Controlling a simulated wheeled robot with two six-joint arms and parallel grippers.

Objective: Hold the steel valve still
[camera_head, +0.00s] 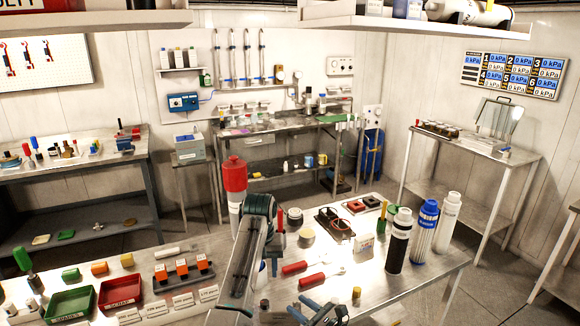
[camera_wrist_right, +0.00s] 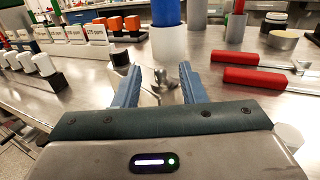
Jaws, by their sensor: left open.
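The steel valve (camera_wrist_right: 158,82) is a small shiny metal fitting on the steel bench, seen in the right wrist view between and just beyond my right fingertips. My right gripper (camera_wrist_right: 160,78) has its blue fingers spread, with a gap visible on both sides of the valve. In the head view my right gripper (camera_head: 322,308) is low at the bench's front; I cannot make out the valve there. My left gripper (camera_head: 270,264) is higher, open, over the bench by the red-handled tools, partly hidden behind my left arm.
Two red-handled tools (camera_head: 294,268) lie close to the right gripper. Tall filter bottles (camera_head: 399,242) stand to the right. A red-capped cylinder (camera_head: 235,175) stands behind my left arm. Orange blocks (camera_head: 181,267) and a red tray (camera_head: 120,291) are at left.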

